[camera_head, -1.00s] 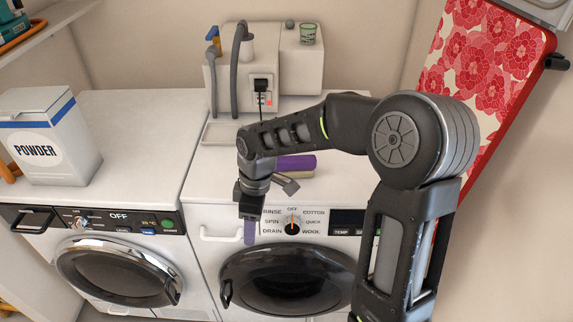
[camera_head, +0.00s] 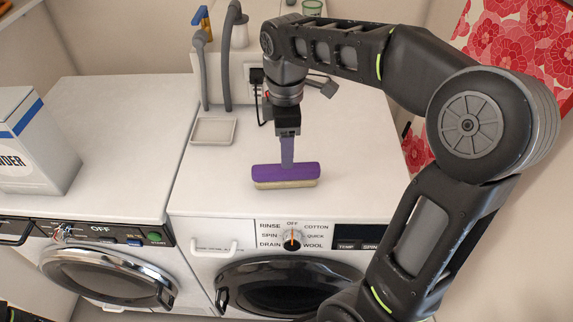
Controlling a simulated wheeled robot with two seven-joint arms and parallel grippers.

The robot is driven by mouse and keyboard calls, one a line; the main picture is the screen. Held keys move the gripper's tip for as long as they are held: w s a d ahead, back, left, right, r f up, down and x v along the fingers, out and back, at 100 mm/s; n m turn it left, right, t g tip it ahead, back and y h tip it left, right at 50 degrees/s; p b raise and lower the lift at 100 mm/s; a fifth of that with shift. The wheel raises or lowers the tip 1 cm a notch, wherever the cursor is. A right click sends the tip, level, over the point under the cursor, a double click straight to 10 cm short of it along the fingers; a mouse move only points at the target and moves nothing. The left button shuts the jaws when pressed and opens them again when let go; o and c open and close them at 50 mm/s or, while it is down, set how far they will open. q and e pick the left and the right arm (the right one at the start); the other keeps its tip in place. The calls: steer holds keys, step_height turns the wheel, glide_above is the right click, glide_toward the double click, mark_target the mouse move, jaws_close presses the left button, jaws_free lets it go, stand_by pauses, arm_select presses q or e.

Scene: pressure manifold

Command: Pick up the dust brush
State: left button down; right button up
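The dust brush (camera_head: 297,171) is a purple block with pale bristles below it. It lies on the white top of the right-hand machine, near its front edge. My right gripper (camera_head: 287,161) points down at the middle of the brush from just behind it. A narrow purple-grey bar, which looks like its fingers seen edge-on, reaches the back of the purple block. I cannot tell whether the fingers touch or grip the brush, or how far apart they are.
A shallow white tray (camera_head: 213,132) and grey hoses (camera_head: 225,62) stand behind and left. A powder box (camera_head: 38,143) is on the left machine. A small grey object (camera_head: 322,86) lies behind my gripper. The machine top left and right of the brush is clear.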

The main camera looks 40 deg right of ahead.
mark_target(286, 176)
steer(key=shift+s+a+r, duration=0.1)
steer(key=shift+s+a, duration=0.05)
steer(key=shift+s, duration=0.05)
steer(key=shift+w+f, duration=0.1)
steer(key=shift+f, duration=1.25)
steer(key=shift+f, duration=0.1)
step_height(286, 176, down, 5)
steer(key=shift+f+p, duration=0.1)
steer(key=shift+p, duration=0.2)
steer(key=shift+c, duration=0.5)
jaws_close()
